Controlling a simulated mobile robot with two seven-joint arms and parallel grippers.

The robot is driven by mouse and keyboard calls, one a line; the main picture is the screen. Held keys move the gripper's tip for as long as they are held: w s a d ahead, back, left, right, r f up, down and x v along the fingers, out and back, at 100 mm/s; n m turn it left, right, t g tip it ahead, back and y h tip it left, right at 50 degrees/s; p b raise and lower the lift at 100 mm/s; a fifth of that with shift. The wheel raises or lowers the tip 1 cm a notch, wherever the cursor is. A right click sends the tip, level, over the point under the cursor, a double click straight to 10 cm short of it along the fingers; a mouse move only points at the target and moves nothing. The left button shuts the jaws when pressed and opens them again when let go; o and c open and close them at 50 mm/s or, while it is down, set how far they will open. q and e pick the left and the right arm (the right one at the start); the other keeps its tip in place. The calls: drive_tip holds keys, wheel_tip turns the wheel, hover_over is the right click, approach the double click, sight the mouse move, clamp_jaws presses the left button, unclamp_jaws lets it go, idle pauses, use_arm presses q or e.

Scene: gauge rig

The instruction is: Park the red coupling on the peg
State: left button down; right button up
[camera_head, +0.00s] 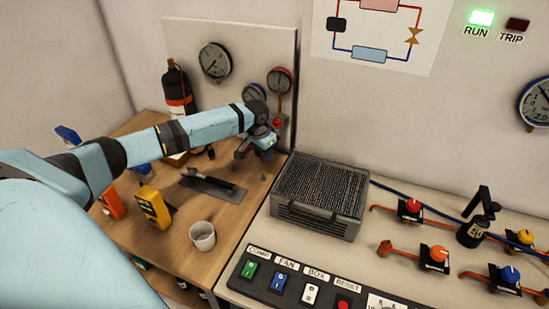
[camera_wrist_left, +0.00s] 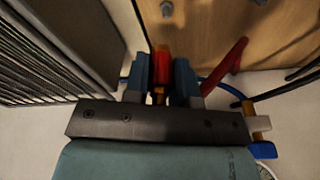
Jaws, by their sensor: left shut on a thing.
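My left gripper (camera_head: 262,146) reaches over the back right of the wooden bench, near the white gauge panel. In the left wrist view its two blue-grey fingers (camera_wrist_left: 161,80) are shut on the red coupling (camera_wrist_left: 161,62), which has a brass-coloured end between them. In the head view, a bit of red (camera_head: 277,122) shows behind the gripper, mostly hidden by it. A small grey stub (camera_wrist_left: 166,9), possibly the peg, shows beyond the coupling in the wrist view, apart from it. My right gripper is not in view.
A grey finned condenser box (camera_head: 320,190) stands just right of the gripper. Gauges (camera_head: 215,61) sit on the panel behind, beside a black bottle (camera_head: 176,88). A white cup (camera_head: 203,236), a yellow meter (camera_head: 153,206) and a dark tray (camera_head: 213,187) occupy the bench.

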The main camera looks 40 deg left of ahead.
use_arm(q)
drive_tip(key=shift+a, duration=0.25)
drive_tip(key=shift+s+r+p, duration=0.1)
drive_tip(key=shift+r+p, duration=0.1)
drive_tip(key=shift+p, duration=0.6)
drive_tip(key=shift+f+b, duration=0.65)
drive_tip(key=shift+f, duration=2.1)
drive_tip(key=shift+p, duration=0.55)
